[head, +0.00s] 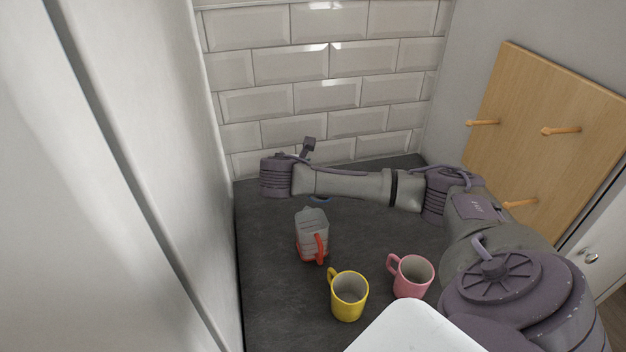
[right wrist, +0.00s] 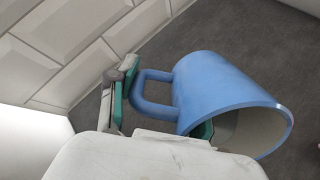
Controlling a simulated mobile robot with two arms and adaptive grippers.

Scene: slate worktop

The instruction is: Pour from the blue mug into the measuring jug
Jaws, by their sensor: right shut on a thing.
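The blue mug (right wrist: 225,100) fills the middle of the right wrist view, its mouth facing right and down in that picture. Its inside looks grey; I see no contents. My right gripper (right wrist: 160,112) is shut on it at the handle side, with green pads showing. In the head view only a sliver of the blue mug (head: 320,199) shows below my right forearm, and the right fingers are hidden. The measuring jug (head: 312,222), greyish with a red handle and red lower part, stands on the worktop just in front of the mug. My left gripper is not in view.
A yellow mug (head: 349,295) and a pink mug (head: 411,276) stand in front of the jug on the slate worktop (head: 265,290). A tiled wall (head: 310,97) closes the back. A wooden peg board (head: 540,125) leans at the right. The worktop's left strip is clear.

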